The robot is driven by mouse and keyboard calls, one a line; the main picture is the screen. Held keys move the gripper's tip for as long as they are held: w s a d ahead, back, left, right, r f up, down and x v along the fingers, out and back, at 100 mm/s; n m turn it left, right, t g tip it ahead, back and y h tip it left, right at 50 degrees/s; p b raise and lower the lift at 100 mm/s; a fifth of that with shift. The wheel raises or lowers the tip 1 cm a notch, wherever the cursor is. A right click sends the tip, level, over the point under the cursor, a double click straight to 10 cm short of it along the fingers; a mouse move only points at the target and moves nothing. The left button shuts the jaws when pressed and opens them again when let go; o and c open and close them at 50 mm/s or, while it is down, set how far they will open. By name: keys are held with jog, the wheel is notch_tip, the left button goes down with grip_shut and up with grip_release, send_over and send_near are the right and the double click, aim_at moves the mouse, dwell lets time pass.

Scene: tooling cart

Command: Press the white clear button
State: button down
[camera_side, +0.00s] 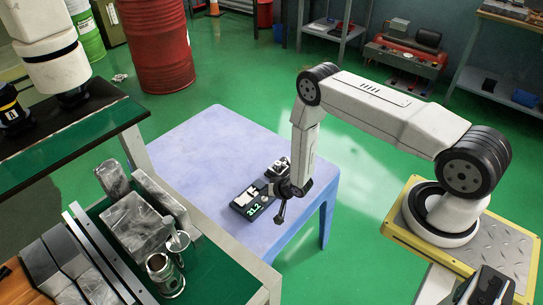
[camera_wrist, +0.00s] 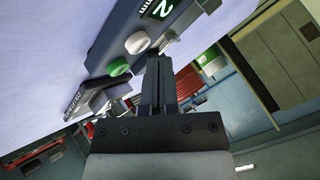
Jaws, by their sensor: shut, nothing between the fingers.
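A dark instrument with a green lit readout (camera_side: 252,200) lies on the pale blue table in the side view. In the wrist view its casing (camera_wrist: 112,36) crosses the top, with a green digit display, a round white button (camera_wrist: 138,42) and a round green button (camera_wrist: 119,66). My gripper (camera_side: 280,217) is at the instrument's right side in the side view. In the wrist view my gripper (camera_wrist: 159,60) is shut and empty, its fingertips just below and right of the white button. I cannot tell whether they touch the casing.
The pale blue table (camera_side: 205,140) is clear behind and left of the instrument. A cart (camera_side: 205,262) with metal blocks and cups stands at front left. A red barrel (camera_side: 157,45) is behind the table.

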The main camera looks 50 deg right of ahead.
aim_at(266, 200)
jog(key=shift+f, duration=0.85)
dwell(0.9)
jog(key=shift+r, duration=0.85)
jog(key=shift+r, duration=0.1)
jog(key=shift+r, duration=2.4)
